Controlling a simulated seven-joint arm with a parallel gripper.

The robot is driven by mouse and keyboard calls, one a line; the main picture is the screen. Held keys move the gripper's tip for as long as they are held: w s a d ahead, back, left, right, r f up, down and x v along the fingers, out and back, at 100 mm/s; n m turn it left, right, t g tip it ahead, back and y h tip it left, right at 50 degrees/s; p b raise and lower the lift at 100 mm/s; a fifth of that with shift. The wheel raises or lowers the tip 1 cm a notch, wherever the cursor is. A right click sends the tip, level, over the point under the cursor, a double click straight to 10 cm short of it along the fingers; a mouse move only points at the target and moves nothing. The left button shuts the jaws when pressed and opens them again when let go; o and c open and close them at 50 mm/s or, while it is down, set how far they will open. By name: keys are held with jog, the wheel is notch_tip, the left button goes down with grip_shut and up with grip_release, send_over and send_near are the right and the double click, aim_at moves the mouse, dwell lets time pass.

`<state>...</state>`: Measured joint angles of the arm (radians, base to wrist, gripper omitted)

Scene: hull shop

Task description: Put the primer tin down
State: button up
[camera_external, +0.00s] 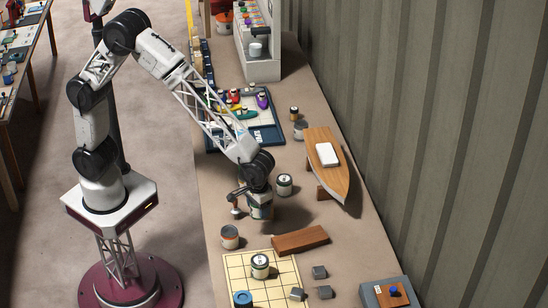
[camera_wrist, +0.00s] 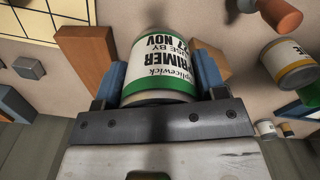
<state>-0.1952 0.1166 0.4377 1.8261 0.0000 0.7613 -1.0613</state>
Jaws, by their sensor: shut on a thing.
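The primer tin (camera_wrist: 162,62) is white with a green band and the words PRIMER and NOV in the wrist view. My gripper (camera_wrist: 160,85) is shut on it, with a blue finger on each side. In the external view my gripper (camera_external: 258,196) points down over the bench and the tin (camera_external: 260,211) shows below the wrist. I cannot tell whether the tin touches the bench top.
A tin (camera_external: 284,184) stands close on the right and another tin (camera_external: 230,237) at the front left. A wooden block (camera_external: 300,240) lies in front. A boat hull (camera_external: 328,176) sits behind right.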

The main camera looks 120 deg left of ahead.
send_over(300, 238)
jog(key=shift+f, duration=0.75)
dwell(0.3)
jog(key=shift+f, duration=1.75)
jog(key=o, duration=1.1)
jog(key=shift+f, duration=0.1)
notch_tip(300, 238, up, 12)
